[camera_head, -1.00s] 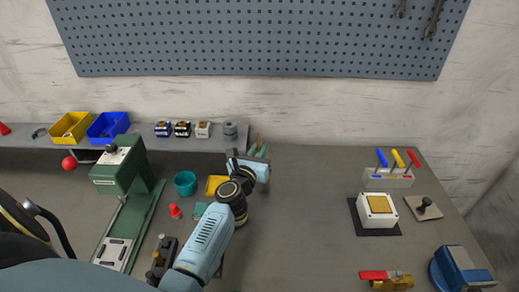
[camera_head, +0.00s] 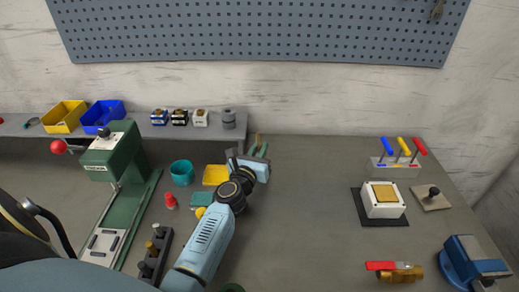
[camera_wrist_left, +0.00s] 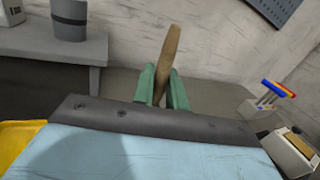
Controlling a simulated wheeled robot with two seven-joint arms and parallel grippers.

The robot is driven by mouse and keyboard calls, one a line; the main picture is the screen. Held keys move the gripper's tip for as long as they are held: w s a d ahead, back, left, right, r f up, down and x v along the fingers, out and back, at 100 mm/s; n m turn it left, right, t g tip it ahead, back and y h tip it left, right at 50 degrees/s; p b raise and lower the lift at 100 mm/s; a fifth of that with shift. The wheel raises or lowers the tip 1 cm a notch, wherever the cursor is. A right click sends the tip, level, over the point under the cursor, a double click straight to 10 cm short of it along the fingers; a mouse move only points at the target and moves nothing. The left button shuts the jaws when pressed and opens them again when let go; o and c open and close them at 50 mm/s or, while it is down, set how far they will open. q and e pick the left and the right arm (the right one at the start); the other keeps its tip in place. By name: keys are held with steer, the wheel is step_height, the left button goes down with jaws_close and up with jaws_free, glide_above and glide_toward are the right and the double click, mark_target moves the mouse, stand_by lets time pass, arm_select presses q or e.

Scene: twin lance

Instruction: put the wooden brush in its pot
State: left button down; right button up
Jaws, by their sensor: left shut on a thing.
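My left gripper (camera_head: 261,153) has green fingers shut on the wooden brush (camera_wrist_left: 170,50). In the left wrist view the brush is a flat brown piece standing up, slightly tilted, between the fingers (camera_wrist_left: 163,88). Its lower end is hidden behind the gripper body. In the head view only a small brown tip of the brush (camera_head: 257,139) shows. A round teal pot (camera_head: 181,173) stands on the table to the left of the gripper, apart from it. My right gripper is not in view.
A yellow tray (camera_head: 215,174) lies between pot and gripper. A red piece (camera_head: 170,200) and a green press (camera_head: 125,180) stand left. A raised shelf (camera_head: 140,131) runs behind. A white box (camera_head: 382,208) and red-handled valve (camera_head: 395,272) are right; the table's middle is clear.

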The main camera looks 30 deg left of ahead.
arm_select(q)
steer(key=c, duration=1.3)
jaws_free()
steer(key=shift+v, duration=6)
steer(key=shift+r, duration=0.15)
